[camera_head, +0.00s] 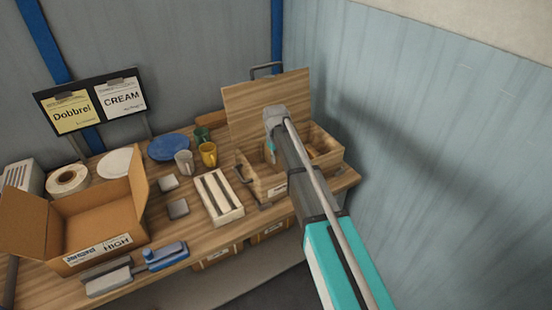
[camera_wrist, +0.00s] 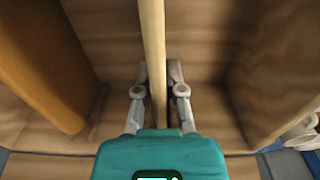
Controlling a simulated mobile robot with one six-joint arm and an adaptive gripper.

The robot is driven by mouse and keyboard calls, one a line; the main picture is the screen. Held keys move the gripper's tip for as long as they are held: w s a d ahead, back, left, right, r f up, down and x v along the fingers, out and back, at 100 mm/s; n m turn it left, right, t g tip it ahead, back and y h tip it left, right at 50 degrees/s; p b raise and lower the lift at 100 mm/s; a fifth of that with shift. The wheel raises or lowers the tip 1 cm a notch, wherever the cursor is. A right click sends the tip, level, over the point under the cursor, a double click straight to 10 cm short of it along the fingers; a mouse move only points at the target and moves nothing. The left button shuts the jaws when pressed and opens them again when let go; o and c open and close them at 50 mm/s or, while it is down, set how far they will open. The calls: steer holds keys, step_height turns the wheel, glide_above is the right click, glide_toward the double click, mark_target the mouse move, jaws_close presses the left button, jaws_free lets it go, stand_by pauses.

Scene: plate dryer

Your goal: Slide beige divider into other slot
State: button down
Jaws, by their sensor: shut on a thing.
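The beige divider (camera_wrist: 154,45) shows edge-on in the wrist view, running from the top edge down between my gripper's fingers. My gripper (camera_wrist: 159,75) is shut on it, with one finger on each side. The divider is inside a wooden box; the box floor (camera_wrist: 205,40) shows around it. In the head view the wooden box (camera_head: 264,185) stands at the right end of the bench with its lid (camera_head: 262,98) raised. My arm covers much of the box there, hiding the fingertips and the divider's slots.
In the wrist view an orange-brown panel (camera_wrist: 40,70) is at left and a box wall (camera_wrist: 278,75) at right. In the head view a slotted beige rack (camera_head: 220,196), a yellow mug (camera_head: 208,155) and an open cardboard box (camera_head: 95,220) stand left of the wooden box.

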steer(key=c, duration=0.7)
jaws_free()
steer(key=shift+o, duration=0.2)
steer(key=shift+r, duration=0.15)
